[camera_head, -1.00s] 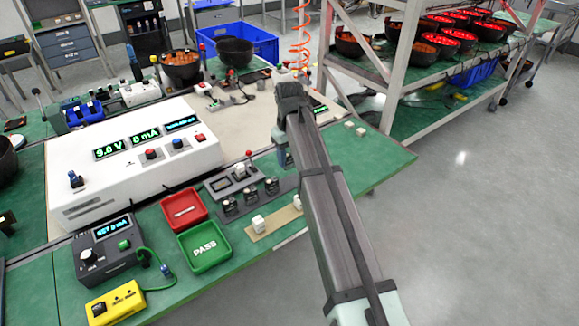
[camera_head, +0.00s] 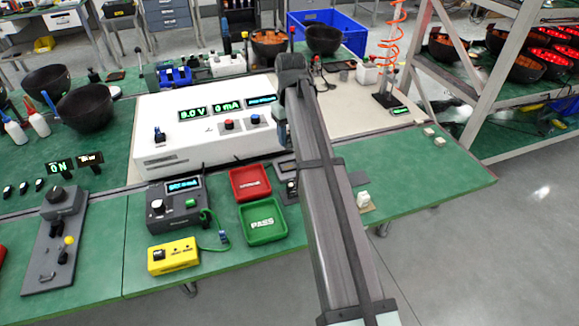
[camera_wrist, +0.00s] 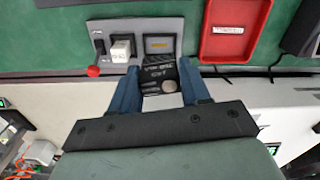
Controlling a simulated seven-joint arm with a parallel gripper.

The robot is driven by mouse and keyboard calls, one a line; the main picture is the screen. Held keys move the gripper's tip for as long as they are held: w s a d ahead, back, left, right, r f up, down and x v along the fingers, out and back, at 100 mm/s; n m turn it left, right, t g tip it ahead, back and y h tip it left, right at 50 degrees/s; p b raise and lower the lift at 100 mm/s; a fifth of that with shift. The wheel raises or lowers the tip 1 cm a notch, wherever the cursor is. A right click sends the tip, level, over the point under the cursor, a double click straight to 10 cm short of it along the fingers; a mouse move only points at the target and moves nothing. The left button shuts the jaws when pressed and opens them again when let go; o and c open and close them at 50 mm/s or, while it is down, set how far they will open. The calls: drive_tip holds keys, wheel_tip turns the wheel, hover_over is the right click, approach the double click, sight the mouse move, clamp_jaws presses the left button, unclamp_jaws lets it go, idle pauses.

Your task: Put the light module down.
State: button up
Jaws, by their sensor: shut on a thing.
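My gripper (camera_wrist: 160,92) has two blue fingers in the wrist view, shut on a small dark block with pale lettering (camera_wrist: 158,72); I take it as the light module. A pale round spot shows on it. Beyond the fingertips is a grey fixture (camera_wrist: 172,24) with a white cube (camera_wrist: 121,50), a small display and a red-knobbed lever. I cannot tell whether the held block touches the fixture. In the head view my gripper (camera_head: 281,137) is mostly hidden behind my arm, by the front of the white power supply (camera_head: 185,152); the held block is not visible there.
The red tray (camera_head: 250,183) and green PASS tray (camera_head: 277,232) stand left of my arm. A grey meter (camera_head: 176,208) and yellow box (camera_head: 173,256) are further left. A white cube (camera_head: 363,198) sits right of my arm. The bench's right end is mostly clear.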

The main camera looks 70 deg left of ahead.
drive_tip(key=shift+m, duration=0.9)
drive_tip(key=shift+a+f, duration=0.25)
drive_tip(key=shift+f, duration=1.35)
drive_tip(key=shift+a+f, duration=0.3)
drive_tip(key=shift+f, duration=1.3)
drive_tip(key=shift+a+f, duration=0.25)
drive_tip(key=shift+f, duration=1.35)
drive_tip(key=shift+f, duration=0.15)
drive_tip(key=o, duration=1.1)
drive_tip(key=shift+c, duration=0.2)
wheel_tip(320, 180, up, 12)
drive_tip(key=shift+r, duration=0.2)
